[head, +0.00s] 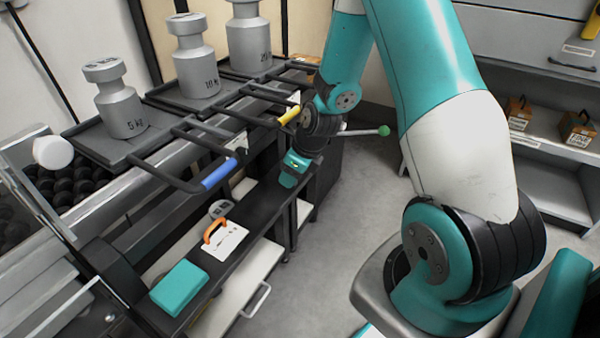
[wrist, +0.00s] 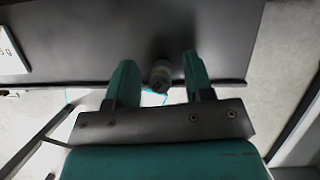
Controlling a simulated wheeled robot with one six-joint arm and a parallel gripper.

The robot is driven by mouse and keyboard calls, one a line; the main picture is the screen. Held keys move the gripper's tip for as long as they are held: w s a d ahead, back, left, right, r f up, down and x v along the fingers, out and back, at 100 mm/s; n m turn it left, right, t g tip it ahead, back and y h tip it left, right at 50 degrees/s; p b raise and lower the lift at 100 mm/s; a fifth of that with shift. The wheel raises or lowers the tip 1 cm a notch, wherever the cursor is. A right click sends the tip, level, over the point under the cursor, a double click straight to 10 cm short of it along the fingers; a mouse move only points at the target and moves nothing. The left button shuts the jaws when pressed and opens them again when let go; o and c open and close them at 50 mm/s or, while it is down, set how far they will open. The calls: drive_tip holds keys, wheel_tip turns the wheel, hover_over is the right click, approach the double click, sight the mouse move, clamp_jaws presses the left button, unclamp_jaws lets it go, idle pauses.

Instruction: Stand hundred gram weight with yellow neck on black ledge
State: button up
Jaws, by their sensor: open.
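A small grey metal weight (wrist: 160,75) shows in the wrist view between the two teal fingers of my gripper (wrist: 159,62). My gripper is open, with a gap visible beside the weight. In the head view my gripper (head: 292,174) is low at the far end of the black ledge (head: 255,215), and the weight cannot be made out there.
On the ledge lie a teal block (head: 179,288), a white card with an orange handle (head: 214,236) and a round grey item (head: 220,208). Large weights (head: 121,108) stand on platforms behind, with handles (head: 215,172) jutting over the ledge. Grey floor (head: 325,245) is clear to the right.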

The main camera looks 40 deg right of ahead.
drive_tip(key=shift+s+d+r+p, duration=0.3)
drive_tip(key=shift+s+r+p, duration=0.25)
drive_tip(key=shift+r, duration=0.25)
drive_tip(key=s+d+p, duration=0.1)
drive_tip(key=s+d, duration=0.4)
drive_tip(key=s, duration=0.5)
drive_tip(key=w+a+r+n+g+y, duration=0.1)
drive_tip(key=w+a+r+n+y, duration=0.1)
drive_tip(key=a+r+n, duration=1.2)
drive_tip(key=s+a+r+n+g, duration=0.1)
drive_tip(key=s+a+r+n, duration=0.4)
drive_tip(key=n, duration=0.7)
drive_tip(key=s+a+r+n+g, duration=0.2)
drive_tip(key=s+a+r+n, duration=0.2)
drive_tip(key=s+a+n, duration=0.4)
drive_tip(key=n, duration=0.3)
drive_tip(key=shift+a+r+n, duration=0.4)
